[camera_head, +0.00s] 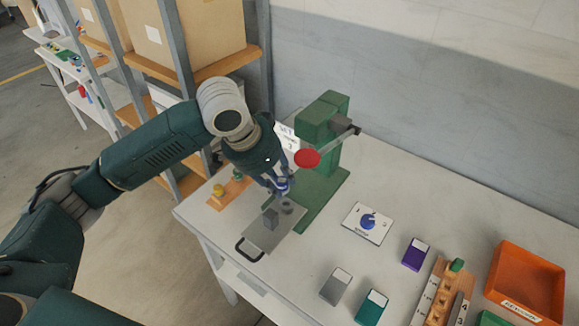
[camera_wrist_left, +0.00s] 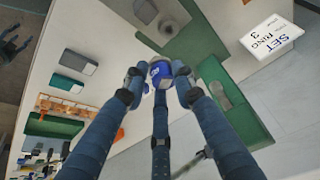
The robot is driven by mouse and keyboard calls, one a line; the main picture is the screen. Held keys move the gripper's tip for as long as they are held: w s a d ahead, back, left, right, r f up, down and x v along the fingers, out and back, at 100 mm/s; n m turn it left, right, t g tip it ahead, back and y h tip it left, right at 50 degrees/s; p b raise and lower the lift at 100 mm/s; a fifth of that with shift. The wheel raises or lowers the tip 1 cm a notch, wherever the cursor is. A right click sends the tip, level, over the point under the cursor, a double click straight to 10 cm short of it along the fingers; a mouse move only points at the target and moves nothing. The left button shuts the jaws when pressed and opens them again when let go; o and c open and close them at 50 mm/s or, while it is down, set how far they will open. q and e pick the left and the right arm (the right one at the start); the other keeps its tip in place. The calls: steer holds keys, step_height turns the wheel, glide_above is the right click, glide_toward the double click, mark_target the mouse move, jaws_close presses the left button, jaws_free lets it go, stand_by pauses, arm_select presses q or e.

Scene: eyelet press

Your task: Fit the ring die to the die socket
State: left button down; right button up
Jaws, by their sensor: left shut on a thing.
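My left gripper (camera_head: 281,188) is shut on a small blue and white piece, which I take to be the ring die (camera_wrist_left: 160,70); in the left wrist view the fingers close around it. The gripper points down over the green press base (camera_head: 322,195), just above a grey metal slide plate (camera_head: 262,240) with a handle at its front. A small round grey seat, likely the die socket (camera_head: 288,207), shows on the plate just below the fingers. The gap between die and socket is hard to judge. My right gripper is not in view.
The green press (camera_head: 320,122) with its red knob (camera_head: 307,158) stands close to the right of the gripper. A wooden board with small knobs (camera_head: 219,190) lies left. A picture card (camera_head: 367,223), small boxes (camera_head: 336,287) and an orange bin (camera_head: 524,285) are on the right.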

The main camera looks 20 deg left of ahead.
arm_select(q)
steer(key=w+f+m, duration=0.1)
steer(key=f+m, duration=0.1)
steer(key=f, duration=0.1)
steer(key=w+f+m+g+p, duration=0.1)
steer(key=w+f+m, duration=0.1)
steer(key=w+a+f+m+h+p, duration=0.1)
steer(key=w+f+m, duration=0.1)
steer(key=f, duration=0.1)
steer(key=shift+w+f+g, duration=0.15)
steer(key=shift+f+g, duration=0.15)
steer(key=shift+f, duration=0.5)
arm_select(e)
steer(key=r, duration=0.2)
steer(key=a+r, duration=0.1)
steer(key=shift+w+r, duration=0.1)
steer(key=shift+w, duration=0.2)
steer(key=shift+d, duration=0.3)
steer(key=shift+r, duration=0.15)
arm_select(q)
steer(key=shift+w+y+p, duration=0.1)
steer(key=shift+y+p, duration=0.2)
steer(key=shift+p, duration=0.35)
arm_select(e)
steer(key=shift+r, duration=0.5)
